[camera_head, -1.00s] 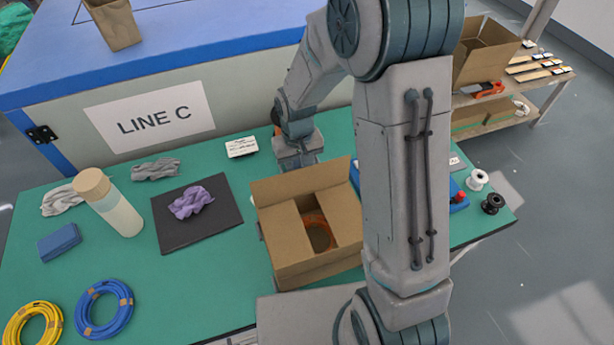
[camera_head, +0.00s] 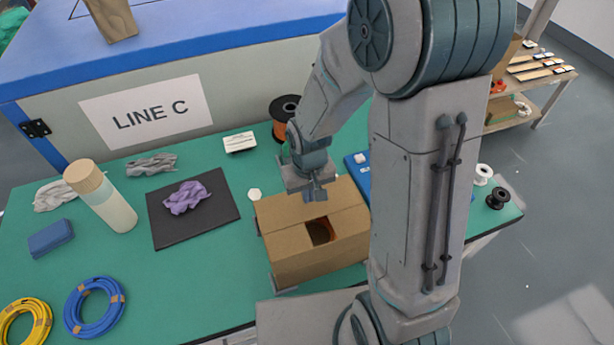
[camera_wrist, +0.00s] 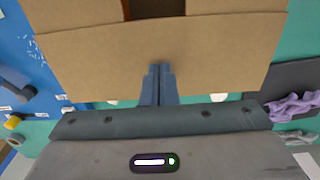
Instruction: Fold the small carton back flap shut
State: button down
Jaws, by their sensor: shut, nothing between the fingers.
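The small carton (camera_head: 292,262) stands on the green bench in front of me. Its back flap (camera_head: 286,208) lies folded down over the top, and it fills much of the wrist view (camera_wrist: 90,62). A small opening between the flaps shows the dark inside with something orange-brown in it. My gripper (camera_head: 317,194) is shut and empty. Its fingertips (camera_wrist: 159,70) are over the back flap, at or very near its surface; I cannot tell if they touch.
A black mat (camera_head: 222,208) with a purple cloth (camera_head: 186,197) lies left of the carton. A bottle (camera_head: 104,200), a blue cable coil (camera_head: 94,306) and a yellow coil (camera_head: 22,322) are further left. A dark spool (camera_head: 284,112) stands behind. A blue item (camera_head: 358,176) lies close right.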

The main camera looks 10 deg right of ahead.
jog(key=shift+s+d+f, duration=0.1)
jog(key=shift+s+f, duration=0.5)
jog(key=shift+f, duration=0.1)
jog(key=shift+r, duration=0.3)
jog(key=w+r+p, duration=0.2)
jog(key=p, duration=0.1)
jog(key=shift+r+g, duration=0.3)
jog(key=shift+r, duration=0.1)
notch_tip(320, 180, up, 6)
jog(key=p, duration=0.4)
jog(key=shift+s+r+p, duration=0.25)
jog(key=shift+s+p, duration=0.1)
jog(key=shift+r, duration=0.1)
